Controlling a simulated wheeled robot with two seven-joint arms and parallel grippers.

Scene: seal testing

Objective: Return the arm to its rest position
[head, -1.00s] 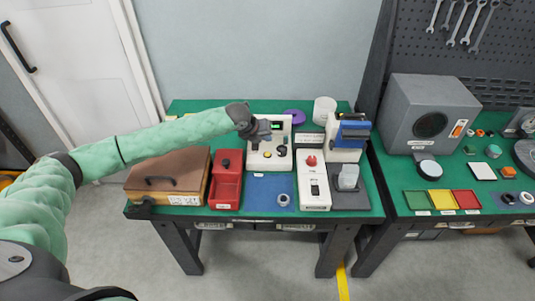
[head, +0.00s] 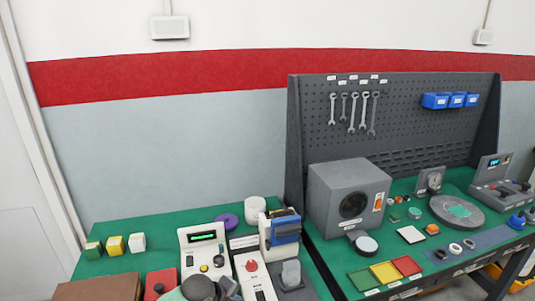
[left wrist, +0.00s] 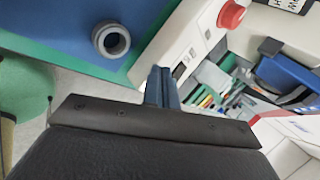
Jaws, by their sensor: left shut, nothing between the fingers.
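My left gripper (head: 230,288) shows at the bottom edge of the head view, in front of the lower part of a white tester (head: 190,241) with a lit green display. The rest of the left arm is mostly below the frame. In the left wrist view the two blue-grey fingers (left wrist: 161,86) are shut together with nothing between them. They point toward a white box with a red knob (left wrist: 205,32), and a grey ring (left wrist: 111,39) on a blue mat lies to their left. My right gripper is in neither view.
A blue-and-white device (head: 283,230), a white cylinder (head: 255,210) and a purple disc (head: 228,221) stand behind and right. Three small blocks (head: 115,245) sit at left. A grey speaker-like box (head: 347,200) and pegboard (head: 400,120) are on the right bench.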

